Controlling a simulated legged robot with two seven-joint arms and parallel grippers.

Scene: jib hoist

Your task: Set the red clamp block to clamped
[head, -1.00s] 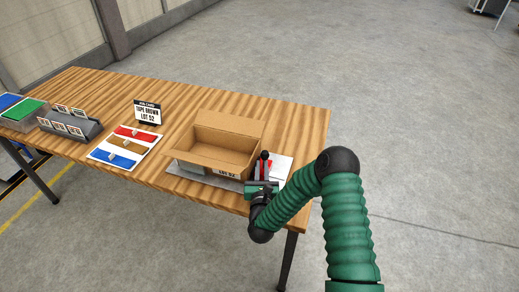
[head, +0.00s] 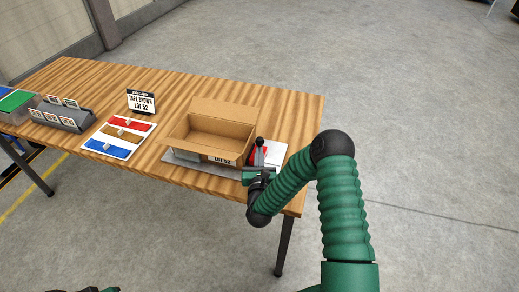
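The red clamp block (head: 263,152) sits at the right end of a pale plate (head: 184,158) on the table, beside the open cardboard box. Its lever with a dark ball top (head: 259,142) stands roughly upright. My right gripper (head: 257,169) is at the near side of the block, close to the lever's lower part. The gripper hides part of the block, and I cannot tell whether it touches the lever or how far its fingers are apart.
The cardboard box (head: 213,130) stands close left of the clamp block. A card sign (head: 141,102), a panel with red, brown and blue strips (head: 119,136) and a grey rack (head: 62,115) are farther left on the wooden table (head: 290,109). The table's right corner is bare.

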